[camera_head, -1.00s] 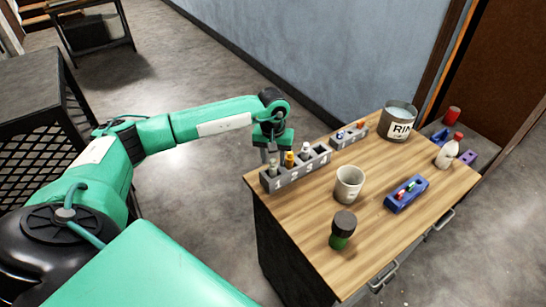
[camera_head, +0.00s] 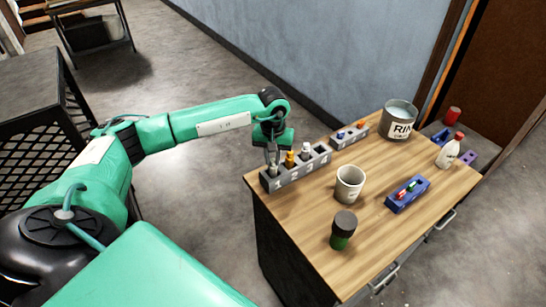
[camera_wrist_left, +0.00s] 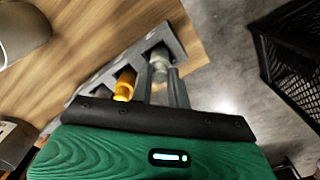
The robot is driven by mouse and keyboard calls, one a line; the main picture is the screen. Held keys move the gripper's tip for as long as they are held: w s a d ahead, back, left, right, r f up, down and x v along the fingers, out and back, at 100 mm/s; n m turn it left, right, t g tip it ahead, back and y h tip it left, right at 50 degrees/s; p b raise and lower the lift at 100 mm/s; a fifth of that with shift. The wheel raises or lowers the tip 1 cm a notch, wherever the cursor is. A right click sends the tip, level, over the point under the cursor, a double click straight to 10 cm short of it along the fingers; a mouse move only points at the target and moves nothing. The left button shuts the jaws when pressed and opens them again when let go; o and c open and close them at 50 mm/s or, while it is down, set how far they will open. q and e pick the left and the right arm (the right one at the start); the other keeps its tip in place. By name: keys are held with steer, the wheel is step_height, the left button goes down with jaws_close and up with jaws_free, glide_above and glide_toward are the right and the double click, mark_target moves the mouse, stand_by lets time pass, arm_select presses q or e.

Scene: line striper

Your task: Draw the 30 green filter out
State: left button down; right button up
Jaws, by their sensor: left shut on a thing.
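A grey numbered rack (camera_head: 296,178) stands at the left edge of the wooden table and also shows in the left wrist view (camera_wrist_left: 105,68). My left gripper (camera_head: 272,163) is at the rack's left end, its fingers (camera_wrist_left: 163,80) pointing down and shut on a pale grey-green filter (camera_wrist_left: 159,58). The held filter appears to be in the end slot; its label cannot be read. Beside it stand an orange filter (camera_head: 290,159), also in the left wrist view (camera_wrist_left: 126,82), and a white-topped one (camera_head: 306,152). My right gripper is out of view.
On the table (camera_head: 305,220) stand a pale cup (camera_head: 349,184), a dark-capped green bottle (camera_head: 342,230), a blue holder (camera_head: 407,194), a small grey rack (camera_head: 349,136), a can (camera_head: 398,121) and a red-capped bottle (camera_head: 449,150). A black mesh crate (camera_wrist_left: 295,50) shows in the wrist view.

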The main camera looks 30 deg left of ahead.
arm_select(q)
steer(key=shift+r, duration=0.7)
